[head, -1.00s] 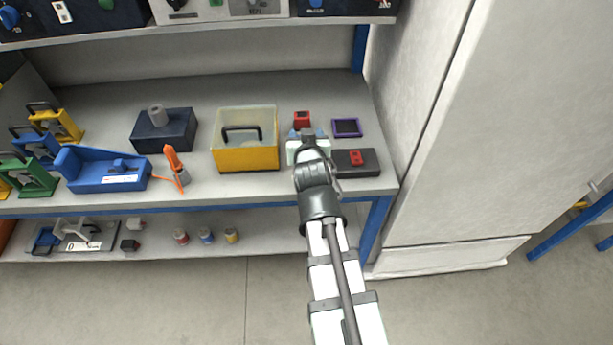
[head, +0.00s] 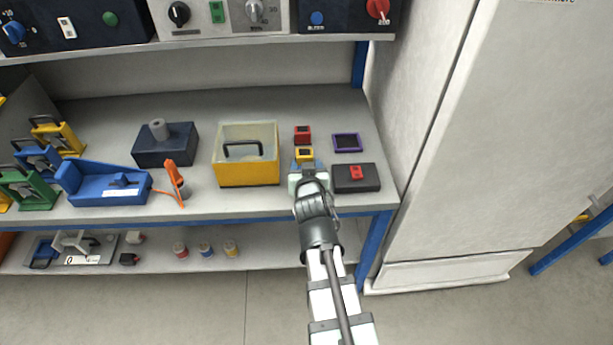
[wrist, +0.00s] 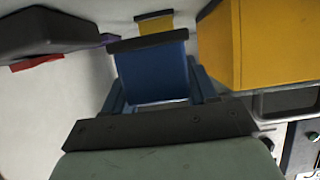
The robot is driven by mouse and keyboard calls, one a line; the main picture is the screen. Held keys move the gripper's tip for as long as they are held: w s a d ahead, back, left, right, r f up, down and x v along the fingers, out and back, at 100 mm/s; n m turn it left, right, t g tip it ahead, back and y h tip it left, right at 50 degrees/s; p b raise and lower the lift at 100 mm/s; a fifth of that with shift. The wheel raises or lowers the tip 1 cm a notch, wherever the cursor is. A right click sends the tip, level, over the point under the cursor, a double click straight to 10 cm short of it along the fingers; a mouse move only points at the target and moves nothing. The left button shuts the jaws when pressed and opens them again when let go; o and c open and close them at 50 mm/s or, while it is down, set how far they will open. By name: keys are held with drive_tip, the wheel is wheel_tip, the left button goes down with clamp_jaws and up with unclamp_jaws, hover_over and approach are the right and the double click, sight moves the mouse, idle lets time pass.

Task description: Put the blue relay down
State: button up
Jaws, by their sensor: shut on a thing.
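The blue relay (wrist: 152,72) is a block with a dark top edge, between the two blue fingers of my gripper (wrist: 158,92) in the wrist view. My gripper is shut on it. In the head view my gripper (head: 306,165) is over the front right of the middle shelf, and its hand hides most of the relay. A yellow relay (head: 304,154) stands just behind my gripper; it also shows in the wrist view (wrist: 155,23). I cannot tell whether the blue relay touches the shelf.
A red relay (head: 303,134) and a purple-framed part (head: 347,142) stand farther back. A dark box with a red relay (head: 356,178) is close to the right of my gripper. A yellow bin (head: 248,173) is to the left. The shelf's front edge is near.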

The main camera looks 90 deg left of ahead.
drive_tip(key=shift+f, duration=1.8)
drive_tip(key=shift+f, duration=0.2)
drive_tip(key=o, duration=1.1)
drive_tip(key=shift+c, duration=0.2)
drive_tip(key=shift+v, duration=3.8)
